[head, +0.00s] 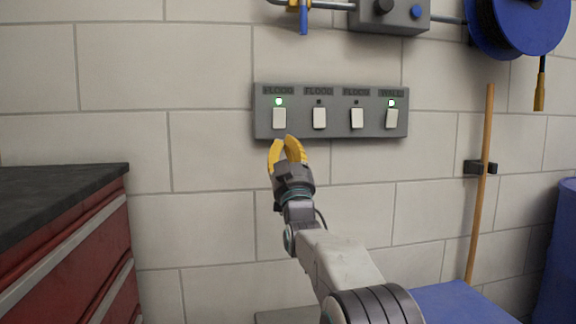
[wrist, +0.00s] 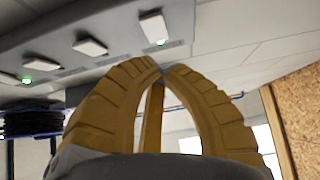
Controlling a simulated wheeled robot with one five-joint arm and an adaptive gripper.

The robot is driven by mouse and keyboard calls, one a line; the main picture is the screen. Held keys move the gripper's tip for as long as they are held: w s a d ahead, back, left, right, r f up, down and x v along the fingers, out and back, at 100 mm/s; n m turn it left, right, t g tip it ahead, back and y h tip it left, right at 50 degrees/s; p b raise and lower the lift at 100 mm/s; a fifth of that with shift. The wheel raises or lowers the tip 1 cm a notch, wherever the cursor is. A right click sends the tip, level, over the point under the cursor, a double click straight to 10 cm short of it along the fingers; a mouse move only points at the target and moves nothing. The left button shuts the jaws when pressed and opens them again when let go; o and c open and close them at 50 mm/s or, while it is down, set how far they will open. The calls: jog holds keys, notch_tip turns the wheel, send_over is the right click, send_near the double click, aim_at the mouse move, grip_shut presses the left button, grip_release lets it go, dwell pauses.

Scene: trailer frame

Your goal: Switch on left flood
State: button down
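A grey switch panel (head: 330,132) on the wall has a row of white rocker switches with labels above them. The leftmost switch (head: 279,118) is labelled FLOOD, and the small lamp (head: 279,101) above it glows green. That switch also shows in the wrist view (wrist: 153,27), with its lamp lit. The two middle switches (head: 319,118) (head: 357,118) have dark lamps. The rightmost switch (head: 392,118) has a green-lit lamp. My gripper (head: 283,141) has yellow fingers and is just below the leftmost switch. Its fingertips come together in the wrist view (wrist: 162,73), with nothing between them.
A red cabinet with a dark top (head: 60,195) stands at the left. A wooden pole (head: 482,200) in a wall clip and a blue reel (head: 520,25) are at the right. A pipe and grey box (head: 390,17) are above the panel.

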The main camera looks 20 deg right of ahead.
jog(key=shift+w+f+v, duration=0.1)
jog(key=shift+f+v, duration=0.05)
jog(key=shift+v, duration=0.6)
jog(key=shift+w+f+v, duration=0.15)
jog(key=shift+v, duration=0.65)
jog(key=shift+w+f+v, duration=0.1)
jog(key=shift+v, duration=0.65)
jog(key=shift+f, duration=0.1)
jog(key=s+a+r+g+y+p, duration=0.1)
jog(key=s+a+g+p, duration=0.15)
jog(key=p, duration=0.45)
jog(key=s+a+r+n+g+y+p, duration=0.1)
jog(key=s+r+g+p, duration=0.1)
jog(key=g+p, duration=0.35)
jog(key=s+a+r+g+y+p, duration=0.1)
jog(key=s+a+g+p, duration=0.15)
jog(key=p, duration=0.55)
jog(key=s+a+g+p, duration=0.2)
jog(key=s+g+p, duration=0.1)
jog(key=s+p, duration=0.4)
jog(key=s+a+n+g+y+p, duration=0.1)
jog(key=s+g+p, duration=0.3)
jog(key=s, duration=1)
jog(key=s+a+g+y+p, duration=0.1)
jog(key=s+g+p, duration=0.3)
jog(key=s+p, duration=0.6)
jog(key=shift+s+a, duration=0.45)
jog(key=shift+a, duration=0.4)
